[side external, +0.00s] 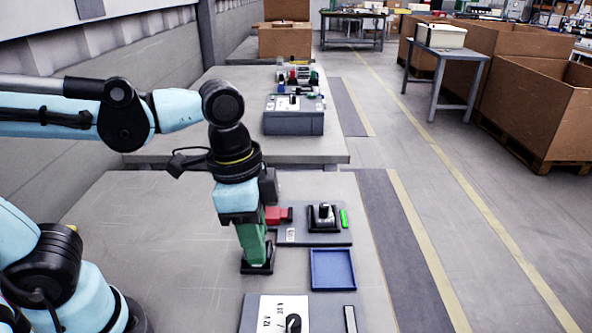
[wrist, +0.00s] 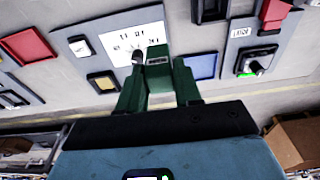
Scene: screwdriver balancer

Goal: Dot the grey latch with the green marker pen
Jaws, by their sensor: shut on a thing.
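My gripper (wrist: 158,76) is shut on a dark green block-like body, which I take to be the green marker pen (wrist: 157,60). Its tip is hidden. In the side view my gripper (side external: 254,250) points down, left of the blue tray. The grey latch (side external: 324,210) stands on a black base on a grey panel, beyond and right of my gripper. It also shows at the right of the wrist view (wrist: 255,67). A bright green strip (side external: 344,218) lies beside it. My gripper is apart from the latch.
A blue tray (side external: 332,286) lies between the latch panel and a switch panel (side external: 272,308) marked 12 V / 24 V. A red part (side external: 274,215) sits left of the latch. A dark block (wrist: 210,10) is near the tray. The table's left part is clear.

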